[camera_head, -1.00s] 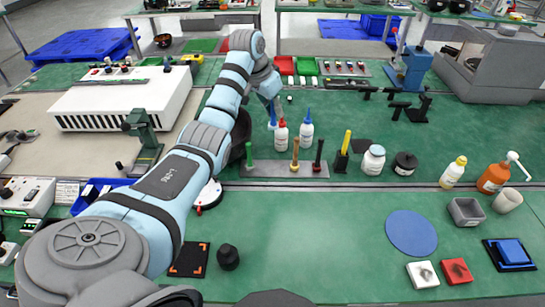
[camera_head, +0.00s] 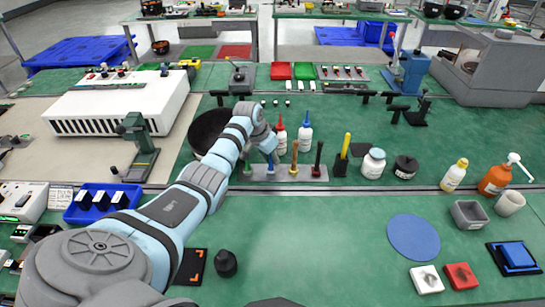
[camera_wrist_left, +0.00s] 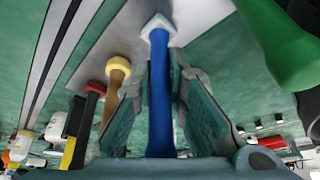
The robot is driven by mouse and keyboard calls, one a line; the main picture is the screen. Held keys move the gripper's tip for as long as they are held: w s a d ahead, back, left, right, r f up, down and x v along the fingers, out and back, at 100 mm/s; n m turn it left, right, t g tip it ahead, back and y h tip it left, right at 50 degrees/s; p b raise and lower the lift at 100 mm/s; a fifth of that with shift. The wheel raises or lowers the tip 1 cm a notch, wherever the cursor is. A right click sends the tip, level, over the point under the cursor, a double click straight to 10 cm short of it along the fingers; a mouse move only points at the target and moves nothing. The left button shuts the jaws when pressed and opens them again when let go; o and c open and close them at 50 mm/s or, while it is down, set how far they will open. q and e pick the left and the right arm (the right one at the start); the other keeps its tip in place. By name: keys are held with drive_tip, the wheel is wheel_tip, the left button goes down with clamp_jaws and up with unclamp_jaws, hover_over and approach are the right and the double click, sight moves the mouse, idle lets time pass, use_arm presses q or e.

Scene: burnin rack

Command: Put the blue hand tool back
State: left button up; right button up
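The blue hand tool (camera_wrist_left: 160,95) is between the fingers of my left gripper (camera_wrist_left: 168,80), which are close along both sides of its handle. Its pale collar (camera_wrist_left: 158,27) is at the grey tool rack (camera_wrist_left: 120,30); whether it is fully seated I cannot tell. In the head view my left gripper (camera_head: 268,143) is above the rack (camera_head: 233,173), with the blue tool (camera_head: 270,160) between the green tool (camera_head: 247,167) and the orange-handled tool (camera_head: 294,158). A red-collared black tool (camera_head: 318,157) stands at the right.
A red-capped bottle (camera_head: 280,140) and a blue-capped bottle (camera_head: 305,138) stand just behind the rack. A black bowl (camera_head: 205,128) is behind my left arm. A yellow-and-black tool (camera_head: 343,155) stands to the right.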

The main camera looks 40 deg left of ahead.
use_arm(q)
drive_tip(key=o, duration=0.5)
drive_tip(key=shift+c, duration=0.2)
drive_tip(key=shift+r, duration=0.3)
drive_tip(key=p+v, duration=0.3)
drive_tip(key=v, duration=0.8)
drive_tip(key=shift+s+r, duration=0.2)
drive_tip(key=shift+r, duration=0.1)
